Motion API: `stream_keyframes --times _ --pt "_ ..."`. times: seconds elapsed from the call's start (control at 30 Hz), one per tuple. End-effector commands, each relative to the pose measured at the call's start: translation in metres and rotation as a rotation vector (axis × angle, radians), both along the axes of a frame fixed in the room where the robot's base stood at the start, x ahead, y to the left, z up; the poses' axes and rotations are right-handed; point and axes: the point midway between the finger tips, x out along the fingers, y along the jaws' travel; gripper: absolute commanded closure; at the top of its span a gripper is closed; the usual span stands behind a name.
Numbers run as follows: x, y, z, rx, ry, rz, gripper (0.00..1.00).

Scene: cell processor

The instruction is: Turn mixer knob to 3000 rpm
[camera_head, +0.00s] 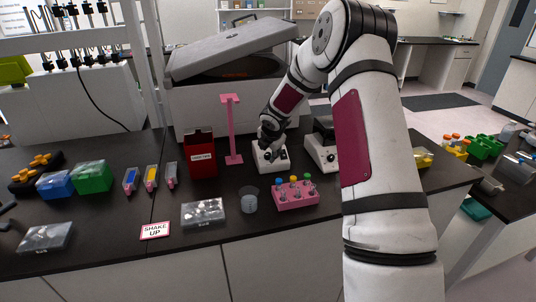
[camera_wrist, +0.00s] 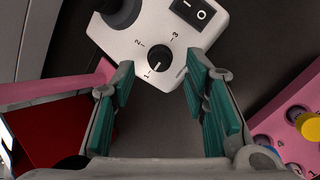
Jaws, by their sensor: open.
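The mixer (camera_head: 278,165) is a small white unit on the dark bench. In the wrist view, its white panel (camera_wrist: 128,38) carries a black knob (camera_wrist: 160,57) with marks 1, 2 and 3 around it. The knob's white pointer line faces the 1 mark. A black rocker switch (camera_wrist: 192,12) sits above the knob. My gripper (camera_wrist: 158,72) is open, with its green-padded fingers on the left and right of the knob and nothing between them. In the head view my gripper (camera_head: 268,138) is over the mixer and hides part of it. Contact with the knob cannot be told.
A pink stand (camera_head: 232,130) and a red box (camera_head: 201,155) are left of the mixer. A pink rack with colour-capped tubes (camera_head: 295,196) and a clear cup (camera_head: 249,201) are in front. A second white device (camera_head: 320,153) stands to the right, close to my arm.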

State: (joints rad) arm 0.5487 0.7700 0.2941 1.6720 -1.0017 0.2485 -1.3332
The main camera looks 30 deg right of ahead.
Motion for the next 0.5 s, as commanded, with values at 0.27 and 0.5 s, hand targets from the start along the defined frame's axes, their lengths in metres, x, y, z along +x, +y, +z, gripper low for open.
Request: stream_keyframes --times 0.27,0.5 --pt "0.013 -0.005 -0.021 0.001 0.0 -0.002 0.59" --pt "0.014 -0.006 -0.022 0.0 -0.001 -0.001 0.59"
